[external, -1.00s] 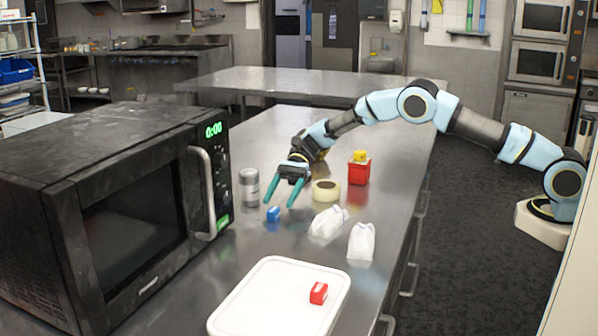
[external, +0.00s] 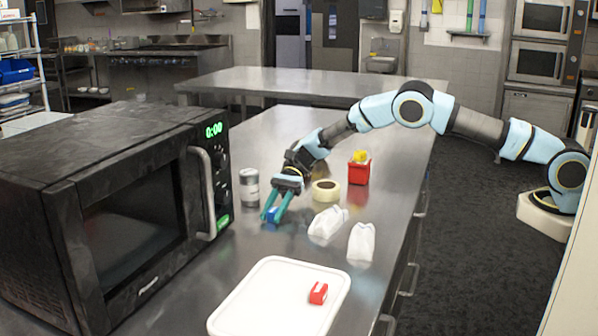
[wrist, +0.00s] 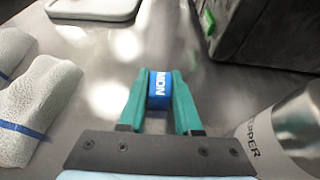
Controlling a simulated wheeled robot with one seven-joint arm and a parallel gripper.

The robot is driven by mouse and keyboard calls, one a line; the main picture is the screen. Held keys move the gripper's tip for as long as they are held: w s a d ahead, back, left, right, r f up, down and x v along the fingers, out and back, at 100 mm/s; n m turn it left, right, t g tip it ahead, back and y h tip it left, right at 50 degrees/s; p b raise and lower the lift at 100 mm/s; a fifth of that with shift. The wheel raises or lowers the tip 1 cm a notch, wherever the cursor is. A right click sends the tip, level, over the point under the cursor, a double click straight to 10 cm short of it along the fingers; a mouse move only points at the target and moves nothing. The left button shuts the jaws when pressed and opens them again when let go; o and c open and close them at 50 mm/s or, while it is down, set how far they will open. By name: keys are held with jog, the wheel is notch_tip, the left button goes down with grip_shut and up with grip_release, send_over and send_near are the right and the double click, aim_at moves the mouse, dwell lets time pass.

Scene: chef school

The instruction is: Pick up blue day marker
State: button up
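The blue day marker (external: 273,213) is a small blue block on the steel counter, beside the microwave. White lettering reading "MON" shows on it in the wrist view (wrist: 159,88). My gripper (external: 271,218) reaches down to it with its two teal fingers, one on each side. In the wrist view my gripper's fingers (wrist: 160,73) are drawn in against both sides of the marker, with no clear gap. The marker appears still at counter level. The fingers partly hide it in the external view.
A pepper shaker (external: 249,188) stands close by at the left, near the microwave (external: 130,210). A tape roll (external: 326,190), white wrapped bundles (external: 328,222) and a red holder (external: 359,172) lie to the right. A white board (external: 262,300) bears a red marker (external: 318,293).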

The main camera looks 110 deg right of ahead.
grip_shut()
